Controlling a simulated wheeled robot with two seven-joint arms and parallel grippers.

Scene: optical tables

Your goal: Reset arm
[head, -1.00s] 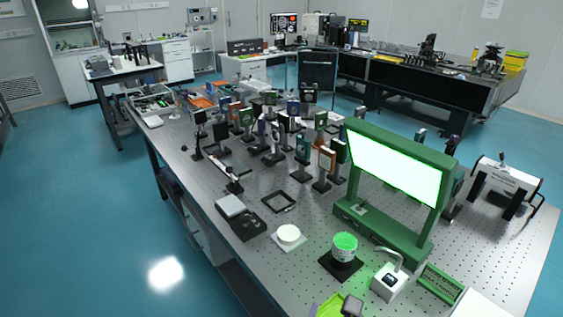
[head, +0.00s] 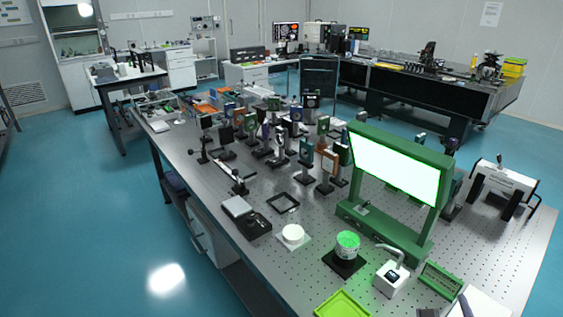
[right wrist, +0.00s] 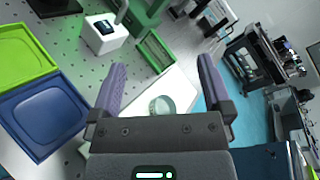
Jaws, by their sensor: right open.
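My right gripper (right wrist: 161,68) shows best in the right wrist view, with its two purple fingers spread wide apart. Nothing is held between them. Below and beyond the fingers, a small clear round dish (right wrist: 162,105) lies on a white board (right wrist: 180,88). In the head view only a little of my right gripper shows at the bottom edge, at the right, over the white board (head: 487,302). My left gripper is in neither view.
A light-green tray (head: 342,304) and a blue tray (right wrist: 45,120) lie near the table's front. A white device (head: 391,278), a green rack (head: 440,280) and a green-framed lit panel (head: 395,170) stand close by. Many optical mounts crowd the table (head: 300,245) farther back.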

